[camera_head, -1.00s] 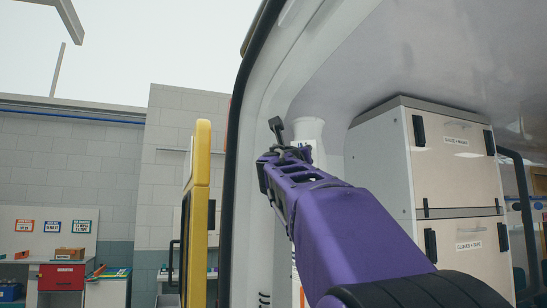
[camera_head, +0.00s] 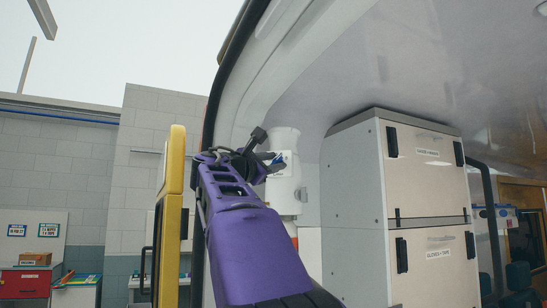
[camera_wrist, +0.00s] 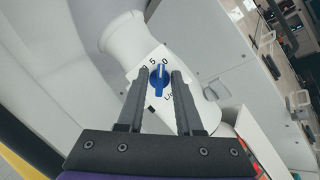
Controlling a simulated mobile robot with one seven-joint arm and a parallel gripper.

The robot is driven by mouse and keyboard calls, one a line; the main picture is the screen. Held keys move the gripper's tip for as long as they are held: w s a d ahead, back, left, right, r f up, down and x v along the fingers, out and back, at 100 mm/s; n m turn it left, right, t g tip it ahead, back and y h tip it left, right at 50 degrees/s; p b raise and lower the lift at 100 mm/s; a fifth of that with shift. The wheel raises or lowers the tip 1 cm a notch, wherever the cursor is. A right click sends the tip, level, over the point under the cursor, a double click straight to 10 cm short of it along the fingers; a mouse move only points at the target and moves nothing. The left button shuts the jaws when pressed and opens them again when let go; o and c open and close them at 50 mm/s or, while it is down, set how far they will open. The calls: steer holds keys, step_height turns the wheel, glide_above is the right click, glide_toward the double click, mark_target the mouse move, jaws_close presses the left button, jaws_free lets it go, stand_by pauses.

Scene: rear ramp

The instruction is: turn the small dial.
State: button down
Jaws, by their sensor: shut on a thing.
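The small dial is a blue knob (camera_wrist: 159,80) on the pale face of a white cylindrical unit (camera_wrist: 122,38), with printed numbers beside it. The wrist view shows it between the tips of my gripper (camera_wrist: 159,73), one dark finger on each side, shut on it. In the head view the white unit (camera_head: 284,192) hangs on the inner wall of the vehicle opening. My gripper (camera_head: 266,148) reaches its front from the left there, at the end of my purple wrist.
A beige-fronted cabinet (camera_head: 354,205) stands right of the unit. A yellow-edged panel (camera_head: 172,195) and the dark door-frame edge (camera_head: 212,105) are at left. A workbench with a red drawer (camera_head: 22,283) stands farther back.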

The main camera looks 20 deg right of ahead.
steer(key=shift+r+m+g+p, duration=0.1)
steer(key=shift+m+g+p, duration=0.45)
steer(key=shift+m, duration=1.25)
steer(key=c, duration=0.9)
jaws_free()
steer(key=shift+c, duration=0.2)
steer(key=b+v, duration=0.4)
steer(key=v, duration=1.3)
steer(key=shift+a, duration=0.2)
